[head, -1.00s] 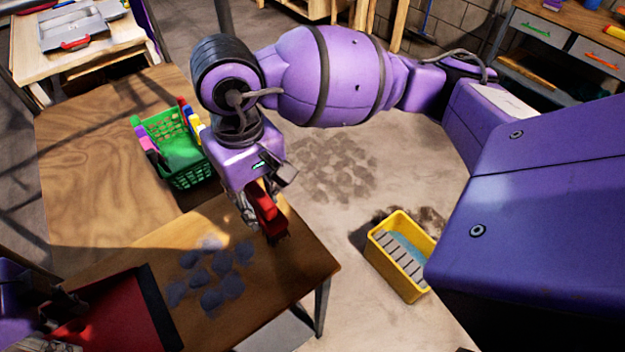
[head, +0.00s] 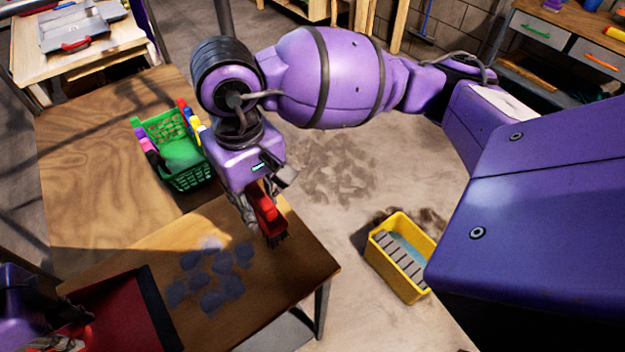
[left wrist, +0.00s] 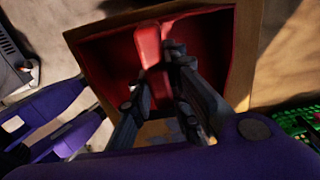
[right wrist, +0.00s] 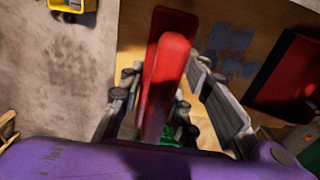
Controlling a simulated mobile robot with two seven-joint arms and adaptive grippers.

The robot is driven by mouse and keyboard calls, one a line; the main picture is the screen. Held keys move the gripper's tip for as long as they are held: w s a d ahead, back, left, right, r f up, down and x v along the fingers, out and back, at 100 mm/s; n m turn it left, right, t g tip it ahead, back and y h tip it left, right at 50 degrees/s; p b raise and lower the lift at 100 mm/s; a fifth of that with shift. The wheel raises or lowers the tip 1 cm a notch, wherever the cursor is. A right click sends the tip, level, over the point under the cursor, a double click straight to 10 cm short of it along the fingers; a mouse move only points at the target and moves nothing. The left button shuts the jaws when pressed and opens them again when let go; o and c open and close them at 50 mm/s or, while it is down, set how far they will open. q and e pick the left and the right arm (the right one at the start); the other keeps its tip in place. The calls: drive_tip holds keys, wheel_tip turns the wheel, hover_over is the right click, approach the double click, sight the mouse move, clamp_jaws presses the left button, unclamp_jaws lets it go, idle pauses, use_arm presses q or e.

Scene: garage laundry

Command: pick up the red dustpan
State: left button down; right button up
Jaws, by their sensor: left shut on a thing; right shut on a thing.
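The red dustpan (head: 125,315) with a dark front lip is at the lower left of the head view, over the near end of the wooden table (head: 300,262). I cannot tell whether it touches the table. My left gripper (head: 72,342) is shut on its red handle. The left wrist view shows the handle (left wrist: 148,45) between the fingers and the pan (left wrist: 215,50) beyond. My right gripper (head: 255,205) is shut on a red hand brush (head: 266,212) above the table's far part. The brush (right wrist: 165,75) also shows between the fingers in the right wrist view.
A green basket (head: 178,150) with bottles stands behind, left of my right gripper. A yellow bin (head: 400,258) is on the floor at right. Floor between them is open, with a dark stain.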

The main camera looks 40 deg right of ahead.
use_arm(q)
drive_tip(key=shift+r, duration=0.1)
wheel_tip(320, 180, up, 8)
drive_tip(key=shift+r, duration=0.15)
wheel_tip(320, 180, down, 6)
drive_tip(key=shift+r, duration=0.25)
drive_tip(key=shift+f, duration=0.15)
drive_tip(key=shift+f, duration=1.2)
drive_tip(key=shift+f, duration=0.1)
drive_tip(key=c, duration=1.6)
unclamp_jaws()
